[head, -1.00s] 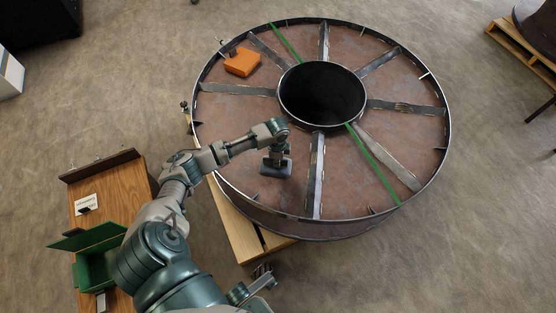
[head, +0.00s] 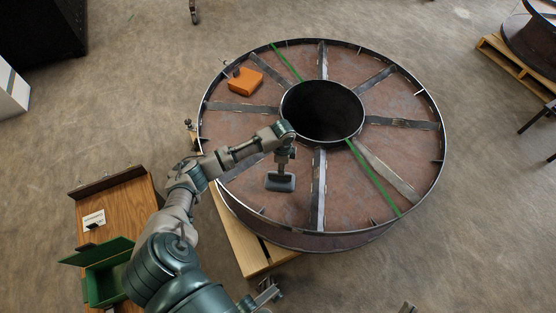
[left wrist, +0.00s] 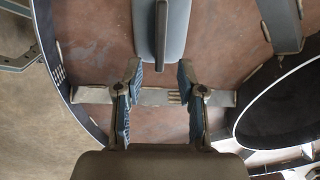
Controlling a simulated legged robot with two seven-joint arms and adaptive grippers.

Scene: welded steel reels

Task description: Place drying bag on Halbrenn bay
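A grey, rounded, pad-like item with a dark strip handle, which I take for the drying bag (head: 281,184), lies in the lower-left bay of the big steel reel (head: 275,210). It also shows in the left wrist view (left wrist: 176,35). My left gripper (head: 284,158) is over that bay, close to the bag. In the left wrist view its fingers (left wrist: 157,95) are apart with nothing between them, and the bag lies beyond the tips. No readable label shows which bay is Halbrenn. Only a small tip of what seems my right gripper (head: 408,308) shows at the bottom edge.
An orange box-like item (head: 244,82) lies in the upper-left bay. Steel spokes and the raised rim divide the reel around its dark hub hole (head: 322,110). A wooden table (head: 125,205) at left carries a green open box (head: 108,283) and a white card (head: 94,219).

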